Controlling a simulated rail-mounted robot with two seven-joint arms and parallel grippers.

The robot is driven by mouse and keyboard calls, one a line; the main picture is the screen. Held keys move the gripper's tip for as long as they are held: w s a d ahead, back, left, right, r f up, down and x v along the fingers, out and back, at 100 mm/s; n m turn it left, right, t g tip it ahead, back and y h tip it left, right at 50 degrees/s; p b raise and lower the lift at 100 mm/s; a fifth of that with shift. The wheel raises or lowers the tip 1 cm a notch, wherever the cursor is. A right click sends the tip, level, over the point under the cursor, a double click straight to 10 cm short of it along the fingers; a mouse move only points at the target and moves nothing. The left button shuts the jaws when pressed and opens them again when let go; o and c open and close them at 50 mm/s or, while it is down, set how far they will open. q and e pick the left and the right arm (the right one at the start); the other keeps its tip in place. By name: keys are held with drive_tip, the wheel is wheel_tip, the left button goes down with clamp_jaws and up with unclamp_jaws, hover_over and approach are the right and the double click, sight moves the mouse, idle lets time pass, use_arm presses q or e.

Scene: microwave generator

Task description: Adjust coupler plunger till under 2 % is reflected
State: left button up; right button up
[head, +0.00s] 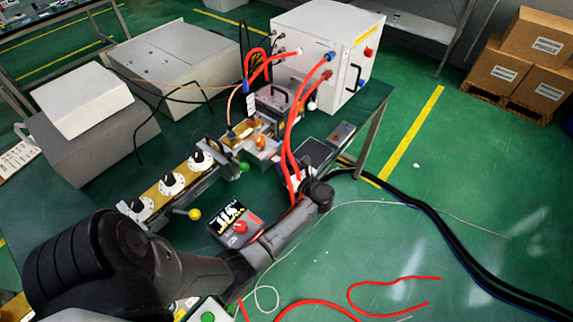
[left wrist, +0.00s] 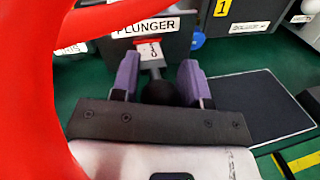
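My left gripper (left wrist: 159,85) has its two purple fingers on either side of a dark round knob (left wrist: 160,93) below the PLUNGER label (left wrist: 148,28). The knob fills most of the gap, but I cannot tell whether the fingers press on it. A small scale plate (left wrist: 152,52) with a red edge shows just beyond it. In the head view my left arm reaches to the bench's right end, where the fingers and plunger are mostly hidden. My right gripper is out of view.
Red hoses (head: 286,125) loop from the white cabinet (head: 325,50) beside my wrist; one (left wrist: 40,95) crosses the left wrist view closely. The waveguide with white dials (head: 172,183) lies left. A dark flat panel (left wrist: 255,103) lies right of the fingers. Black cables (head: 420,225) run across the floor.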

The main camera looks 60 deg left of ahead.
use_arm(q)
clamp_jaws()
drive_tip(key=shift+w+d+f+b, duration=0.25)
drive_tip(key=shift+d+b, duration=0.25)
drive_tip(key=shift+b, duration=0.2)
drive_tip(key=shift+d+r, duration=0.15)
drive_tip(key=shift+d, duration=0.05)
drive_tip(key=shift+w+r, duration=0.1)
drive_tip(key=shift+o, duration=1.8)
unclamp_jaws()
